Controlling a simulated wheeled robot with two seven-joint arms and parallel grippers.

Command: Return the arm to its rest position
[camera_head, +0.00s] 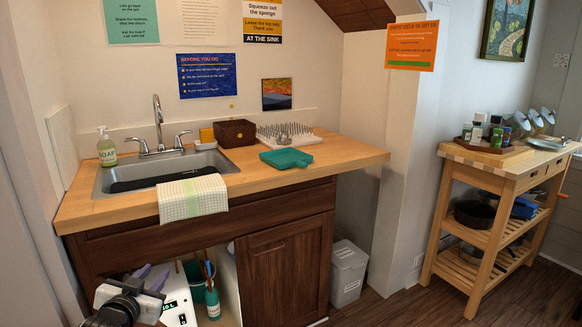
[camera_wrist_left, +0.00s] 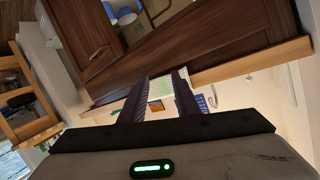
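My left gripper (camera_head: 150,275) is at the lower left of the head view, low in front of the open part of the sink cabinet (camera_head: 284,264). Its two dark purple fingers stand apart with nothing between them. The left wrist view shows the same open fingers (camera_wrist_left: 161,82), with the cabinet front and the checked towel behind them. My right gripper is in neither view.
The wooden counter (camera_head: 340,155) carries the sink (camera_head: 108,178), a soap bottle (camera_head: 106,147), a green dustpan-like item (camera_head: 286,158) and a drying rack. A towel (camera_head: 192,197) hangs over the front edge. A white bin (camera_head: 348,272) and a wooden cart (camera_head: 483,215) stand right.

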